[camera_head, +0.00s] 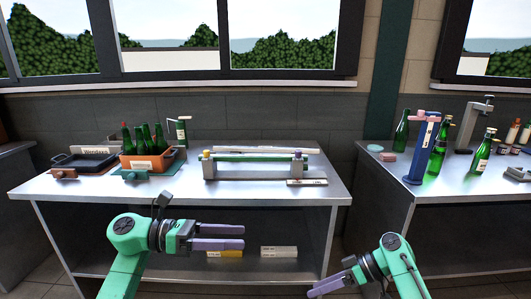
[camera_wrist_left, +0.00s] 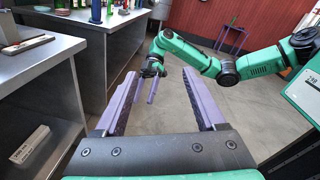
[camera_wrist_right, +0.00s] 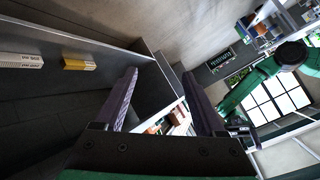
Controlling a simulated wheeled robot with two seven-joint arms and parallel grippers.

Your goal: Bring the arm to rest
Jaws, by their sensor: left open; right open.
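My left gripper (camera_head: 218,237) is in front of the left steel table (camera_head: 120,200), below its top. Its two purple fingers are apart with nothing between them, which also shows in the left wrist view (camera_wrist_left: 160,100). My right gripper (camera_head: 325,288) is low in the head view, in front of the gap between the tables. In the right wrist view its fingers (camera_wrist_right: 160,100) stand wide apart and empty. Neither gripper touches a table or an object. My right arm also shows in the left wrist view.
The left table bears an orange crate (camera_head: 153,164) of green bottles, a black tray (camera_head: 88,161) and a green bar rack (camera_head: 252,169). Boxes (camera_head: 279,252) lie on its lower shelf. The right table (camera_head: 460,188) bears bottles and a blue stand (camera_head: 416,180). Floor between tables is clear.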

